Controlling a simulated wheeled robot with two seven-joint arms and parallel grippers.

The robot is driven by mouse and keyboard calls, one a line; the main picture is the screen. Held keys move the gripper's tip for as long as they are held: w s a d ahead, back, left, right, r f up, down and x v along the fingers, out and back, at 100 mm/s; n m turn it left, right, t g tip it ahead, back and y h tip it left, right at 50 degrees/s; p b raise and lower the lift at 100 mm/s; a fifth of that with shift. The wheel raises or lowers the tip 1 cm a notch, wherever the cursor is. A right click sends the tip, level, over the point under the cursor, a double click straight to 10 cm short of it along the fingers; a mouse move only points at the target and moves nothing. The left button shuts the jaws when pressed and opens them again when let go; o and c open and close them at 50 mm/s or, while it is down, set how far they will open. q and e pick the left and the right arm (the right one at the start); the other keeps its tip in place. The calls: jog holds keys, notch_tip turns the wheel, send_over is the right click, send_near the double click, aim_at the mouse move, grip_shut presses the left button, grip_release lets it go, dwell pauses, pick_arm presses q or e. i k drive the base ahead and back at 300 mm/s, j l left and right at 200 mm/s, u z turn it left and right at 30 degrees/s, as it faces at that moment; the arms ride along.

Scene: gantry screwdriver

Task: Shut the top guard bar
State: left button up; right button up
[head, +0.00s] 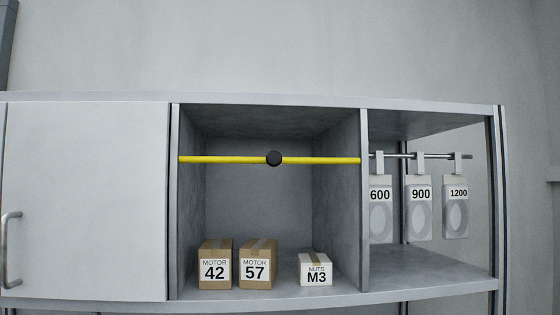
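The yellow guard bar (225,160) runs level across the front of the middle compartment in the head view. It spans from the left divider to the right divider. Whether an end is latched cannot be told. Neither of my grippers is in view.
Behind the bar stand the boxes MOTOR 42 (215,264), MOTOR 57 (257,265) and NUTS M3 (316,270). A closed grey door (85,200) with a handle (10,250) is at left. Tagged packs hang on a rod (437,155) at right.

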aim_at(274, 159)
jog(key=l, duration=1.75)
jog(key=i+u, duration=0.05)
jog(key=i, duration=0.05)
